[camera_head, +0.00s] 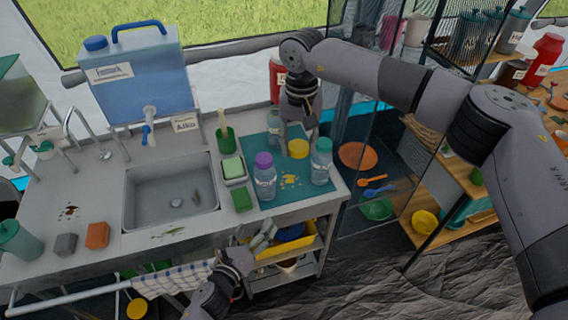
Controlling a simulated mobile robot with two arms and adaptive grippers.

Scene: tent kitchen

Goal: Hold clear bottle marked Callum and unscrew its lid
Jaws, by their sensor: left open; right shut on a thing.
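My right gripper (300,128) reaches down over the back of the teal mat (260,143). It is shut on what looks like a clear bottle (277,130) with a yellow lid (298,148); the gripper hides part of the bottle, and the lid faces me. No name is legible on it. A clear bottle with a purple lid (264,178) and one with a teal lid (321,164) stand upright on the mat, in front of it. My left gripper (266,234) is open and empty at the counter's front edge, apart from the bottles.
Yellow flecks (290,181) lie on the mat. Left of it are a green sponge (242,199), a soap dish (233,170), a green cup (226,141) and the sink (172,195). A blue water container (145,80) stands behind. A towel (172,279) hangs on the front rail.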

